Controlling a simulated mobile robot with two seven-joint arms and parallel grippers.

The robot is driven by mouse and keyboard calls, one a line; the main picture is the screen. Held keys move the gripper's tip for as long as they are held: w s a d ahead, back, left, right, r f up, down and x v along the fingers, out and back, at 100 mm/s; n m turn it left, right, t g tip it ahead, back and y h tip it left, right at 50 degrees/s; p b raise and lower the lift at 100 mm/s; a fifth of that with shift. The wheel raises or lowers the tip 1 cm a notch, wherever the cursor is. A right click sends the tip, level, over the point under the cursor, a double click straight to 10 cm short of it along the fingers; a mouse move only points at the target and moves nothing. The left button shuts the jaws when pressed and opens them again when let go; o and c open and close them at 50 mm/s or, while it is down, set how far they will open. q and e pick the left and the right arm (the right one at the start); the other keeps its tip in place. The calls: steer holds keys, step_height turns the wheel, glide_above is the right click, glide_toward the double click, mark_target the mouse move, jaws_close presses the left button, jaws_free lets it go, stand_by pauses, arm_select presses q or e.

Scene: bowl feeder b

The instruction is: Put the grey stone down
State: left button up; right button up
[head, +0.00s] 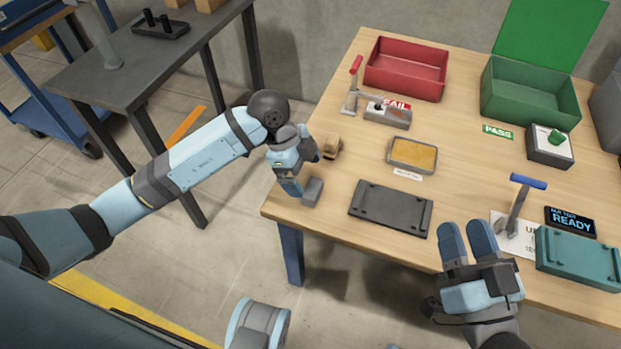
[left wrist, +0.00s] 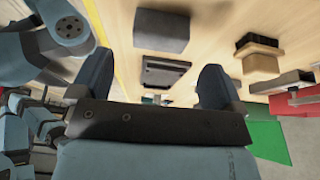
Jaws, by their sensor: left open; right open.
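The grey stone (head: 313,191) is a small grey block at the left edge of the wooden table, just beside the left gripper's fingers. In the left wrist view the grey stone (left wrist: 161,30) sits on the wood, beyond the fingertips and not clasped by them. My left gripper (head: 302,170) is open; its two fingers also show wide apart in the left wrist view (left wrist: 157,80). My right gripper (head: 467,232) is open and empty over the table's front edge. The stone's underside is hidden.
A wooden block with a dark part (head: 332,147) lies just behind the left gripper. A dark plate (head: 390,209), a tray with a yellow surface (head: 412,154), a red bin (head: 405,68) and a green bin (head: 530,95) stand on the table.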

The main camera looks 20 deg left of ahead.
arm_select(q)
steer(key=p+v, duration=0.2)
steer(key=v, duration=0.4)
steer(key=s+d+r+m+g+h, duration=0.2)
steer(key=s+d+r+m+h, duration=0.15)
steer(key=s+d+h, duration=0.5)
step_height(320, 180, up, 11)
steer(key=s+d+n+t+h, duration=0.25)
steer(key=n+t+h, duration=0.55)
steer(key=t, duration=0.6)
steer(key=s+a+f+n+t+y, duration=0.2)
steer(key=a+f+n+t+y, duration=0.2)
steer(key=f+n+y, duration=0.6)
steer(key=a+n+y, duration=0.1)
steer(key=y, duration=0.2)
steer(key=shift+s+a, duration=0.2)
steer(key=shift+a, duration=0.1)
arm_select(e)
steer(key=f+g+h, duration=0.1)
steer(key=f, duration=0.1)
steer(key=d+f+g, duration=0.1)
steer(key=f, duration=0.1)
steer(key=shift+w+d+f+h, duration=0.2)
steer(key=shift+f+h, duration=0.05)
steer(key=shift+h, duration=0.15)
arm_select(q)
steer(key=shift+y, duration=0.25)
